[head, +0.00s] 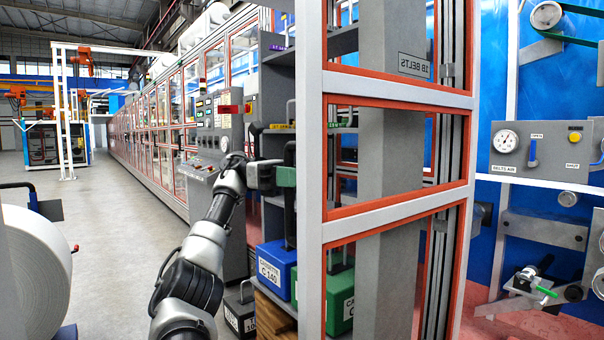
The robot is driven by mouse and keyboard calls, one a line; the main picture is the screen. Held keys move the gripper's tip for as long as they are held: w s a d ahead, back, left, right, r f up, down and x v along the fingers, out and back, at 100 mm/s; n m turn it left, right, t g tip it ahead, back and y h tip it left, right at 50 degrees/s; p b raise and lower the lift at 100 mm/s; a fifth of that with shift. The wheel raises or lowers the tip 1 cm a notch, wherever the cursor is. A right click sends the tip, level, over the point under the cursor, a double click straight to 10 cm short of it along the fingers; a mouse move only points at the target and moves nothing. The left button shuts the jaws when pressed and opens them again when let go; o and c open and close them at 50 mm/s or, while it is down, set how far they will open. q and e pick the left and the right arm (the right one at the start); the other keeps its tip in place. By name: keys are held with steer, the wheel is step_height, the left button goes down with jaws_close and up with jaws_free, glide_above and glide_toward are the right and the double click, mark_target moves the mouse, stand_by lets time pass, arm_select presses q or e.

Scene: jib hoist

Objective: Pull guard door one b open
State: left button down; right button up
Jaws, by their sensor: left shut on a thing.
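Guard door one b (398,97) is a tall pale metal frame with orange-red trimmed clear panes. It fills the middle of the head view, standing swung out towards me at an angle. A label on it, partly reading 1B, looks reversed. My left gripper (274,175) is at the door's left edge, shut on the dark upright door handle (290,215), which stands out from the door's far side. The fingertips are partly hidden by the door edge. My right gripper is not in view.
Behind the door are shelves with a blue box (275,268) and a green box (340,298). A large white roll (35,270) is at the left. The aisle floor (115,220) between is clear. A gauge panel (545,150) is at right.

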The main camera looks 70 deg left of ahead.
arm_select(q)
steer(key=shift+f, duration=0.2)
steer(key=c, duration=1.4)
jaws_free()
steer(key=shift+s, duration=0.1)
steer(key=shift+o, duration=0.7)
steer(key=shift+s+a, duration=0.3)
steer(key=shift+s, duration=0.25)
steer(key=shift+w, duration=0.15)
steer(key=shift+d+r, duration=0.1)
steer(key=shift+r, duration=0.1)
